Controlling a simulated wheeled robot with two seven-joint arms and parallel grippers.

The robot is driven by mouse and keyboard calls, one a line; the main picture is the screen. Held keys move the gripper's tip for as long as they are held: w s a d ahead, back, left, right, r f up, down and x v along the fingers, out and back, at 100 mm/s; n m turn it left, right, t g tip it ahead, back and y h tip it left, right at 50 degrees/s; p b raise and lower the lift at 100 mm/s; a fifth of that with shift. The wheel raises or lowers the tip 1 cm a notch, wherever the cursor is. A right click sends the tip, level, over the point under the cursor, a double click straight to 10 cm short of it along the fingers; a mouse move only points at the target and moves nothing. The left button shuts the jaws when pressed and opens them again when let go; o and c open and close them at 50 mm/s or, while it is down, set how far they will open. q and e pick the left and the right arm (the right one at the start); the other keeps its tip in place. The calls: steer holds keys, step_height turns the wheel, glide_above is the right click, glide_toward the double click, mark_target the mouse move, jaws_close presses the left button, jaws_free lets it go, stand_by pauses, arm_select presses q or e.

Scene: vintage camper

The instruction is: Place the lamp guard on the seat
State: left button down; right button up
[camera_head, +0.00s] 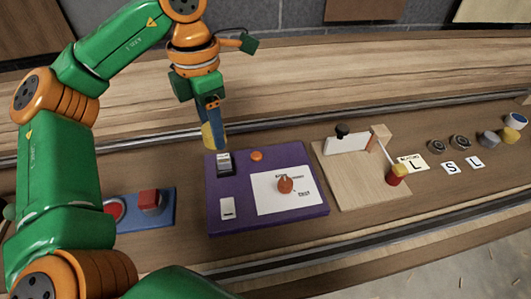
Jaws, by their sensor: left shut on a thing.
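My left gripper (214,112) points down over the back left corner of the purple board (310,215). It is shut on a small yellow thing (207,135), which seems to be the lamp guard and is partly hidden by the fingers. The yellow thing is at the board's back edge; I cannot tell whether it touches anything below. A dark and white block (224,163) stands on the board just in front of the fingertips. I cannot tell which part is the seat. My right gripper is not in view.
The purple board also bears an orange button (257,156), an orange knob (286,186) on a white card and a white switch (227,209). A wooden board (360,190) stands to the right, a blue board (168,218) to the left. Several small parts lie far right.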

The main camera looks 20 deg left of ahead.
arm_select(q)
steer(key=w+d+f, duration=0.2)
steer(key=w, duration=0.1)
steer(key=p, duration=0.2)
glide_above(256, 155)
steer(key=f, duration=0.4)
steer(key=shift+s+a, duration=0.2)
steer(key=shift+s, duration=0.05)
steer(key=f, duration=0.2)
steer(key=f+p, duration=0.1)
steer(key=f, duration=0.1)
steer(key=shift+w+d+f, duration=0.1)
steer(key=shift+w+d, duration=0.1)
steer(key=shift+w, duration=0.05)
steer(key=shift+f, duration=0.2)
steer(key=shift+w+f, duration=0.1)
steer(key=shift+f, duration=0.05)
steer(key=shift+c, duration=1.4)
jaws_free()
